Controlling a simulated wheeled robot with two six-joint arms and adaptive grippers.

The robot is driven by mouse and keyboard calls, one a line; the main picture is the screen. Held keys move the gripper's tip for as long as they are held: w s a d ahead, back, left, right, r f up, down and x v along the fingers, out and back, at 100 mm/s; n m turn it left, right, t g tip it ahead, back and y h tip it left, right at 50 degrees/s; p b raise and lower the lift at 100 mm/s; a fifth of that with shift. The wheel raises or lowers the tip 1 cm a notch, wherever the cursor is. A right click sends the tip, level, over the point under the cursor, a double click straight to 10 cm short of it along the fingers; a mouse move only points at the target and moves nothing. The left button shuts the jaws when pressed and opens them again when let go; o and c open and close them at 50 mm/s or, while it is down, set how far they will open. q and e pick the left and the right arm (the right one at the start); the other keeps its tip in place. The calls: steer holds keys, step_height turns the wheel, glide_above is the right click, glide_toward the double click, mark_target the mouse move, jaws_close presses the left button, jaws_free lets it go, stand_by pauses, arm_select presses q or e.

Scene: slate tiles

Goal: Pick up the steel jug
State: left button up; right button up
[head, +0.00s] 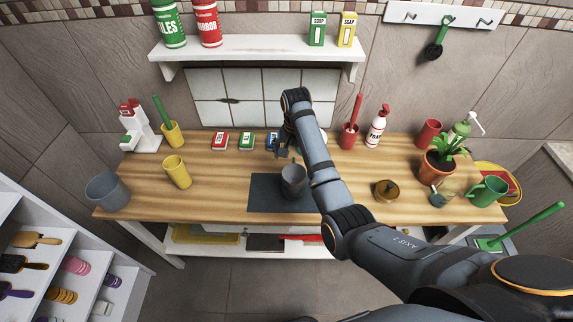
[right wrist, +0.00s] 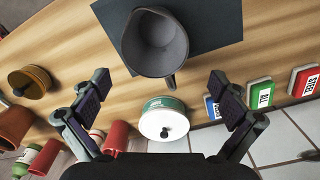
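The dark grey jug (head: 293,181), the one that fits the steel jug, stands upright on a dark mat (head: 262,195) at the middle of the wooden counter. In the right wrist view the jug (right wrist: 155,45) shows from above, empty inside, with a thin handle toward the gripper. My right gripper (head: 284,148) is just behind the jug in the head view, partly hidden by my arm. In the right wrist view my right gripper (right wrist: 160,95) is open, fingers wide apart with nothing between them, apart from the jug. My left gripper is not in view.
A white-and-green tin (right wrist: 163,118) stands near the jug's handle side. Red, green and blue boxes (head: 246,141) line the back. A brown round pot (head: 386,190) and potted plant (head: 440,165) stand right. A yellow cup (head: 177,171) and grey bucket (head: 107,191) stand left.

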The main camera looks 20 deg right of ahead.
steer(key=w, duration=0.1)
glide_toward(295, 179)
steer(key=shift+s+a+f+p, duration=0.25)
steer(key=shift+s+a+f, duration=0.05)
steer(key=shift+s, duration=0.3)
steer(key=shift+s+a+f+p, duration=0.2)
steer(key=shift+s+a+f, duration=0.1)
steer(key=shift+s, duration=0.35)
step_height(295, 179, down, 2)
steer(key=shift+d+f+p, duration=0.15)
steer(key=shift+f+p, duration=0.05)
steer(key=shift+p, duration=0.4)
step_height(295, 179, down, 3)
steer(key=shift+r, duration=0.15)
steer(key=c, duration=1)
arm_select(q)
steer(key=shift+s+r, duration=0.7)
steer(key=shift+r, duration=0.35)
arm_select(e)
steer(key=c, duration=0.5)
